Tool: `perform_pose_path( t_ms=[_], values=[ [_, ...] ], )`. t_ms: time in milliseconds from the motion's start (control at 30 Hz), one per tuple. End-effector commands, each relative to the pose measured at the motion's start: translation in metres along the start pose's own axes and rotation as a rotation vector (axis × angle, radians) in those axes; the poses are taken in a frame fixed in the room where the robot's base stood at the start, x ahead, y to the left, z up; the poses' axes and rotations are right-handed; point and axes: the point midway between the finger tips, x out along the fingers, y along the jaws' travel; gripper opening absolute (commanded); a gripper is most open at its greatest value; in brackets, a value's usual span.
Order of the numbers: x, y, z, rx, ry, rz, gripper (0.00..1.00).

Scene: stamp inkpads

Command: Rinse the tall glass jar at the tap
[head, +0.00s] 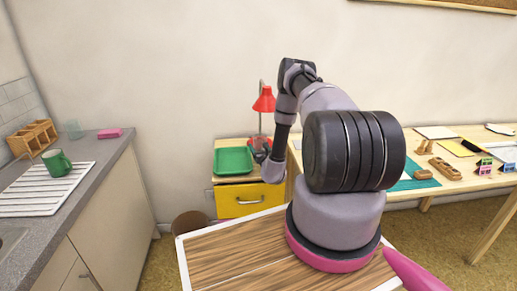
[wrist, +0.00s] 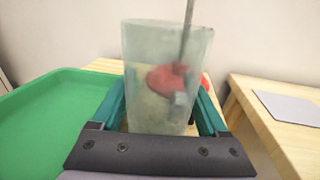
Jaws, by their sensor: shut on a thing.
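The tall glass jar (wrist: 150,75) is a clear, slightly greenish, upright vessel in the wrist view. My gripper (wrist: 161,110) is shut on it, with a teal finger along each side. The red lamp base and its pole show through the glass. In the head view my gripper (head: 262,155) is beside the green tray, above the small yellow-drawer cabinet; the jar is hard to make out there.
The green tray (head: 233,151) and the red lamp (head: 264,101) stand on the cabinet (head: 228,205). The grey counter (head: 103,147) at left holds a green mug (head: 57,163), a white drying rack (head: 40,190), a pink block (head: 109,133) and another glass (head: 73,129).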

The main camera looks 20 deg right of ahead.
Motion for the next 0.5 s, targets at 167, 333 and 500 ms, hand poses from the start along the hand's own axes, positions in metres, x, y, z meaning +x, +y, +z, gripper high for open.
perform_pose_path(
  t_ms=[167,333,500],
  values=[
    [0.0006,-0.0005,-0.0039,0.0,-0.002,-0.001,0.0],
    [0.0004,-0.0004,-0.0056,0.0,-0.002,-0.001,0.0],
    [0.0002,-0.0002,-0.0072,0.0,-0.001,0.0,1.0]
  ],
)
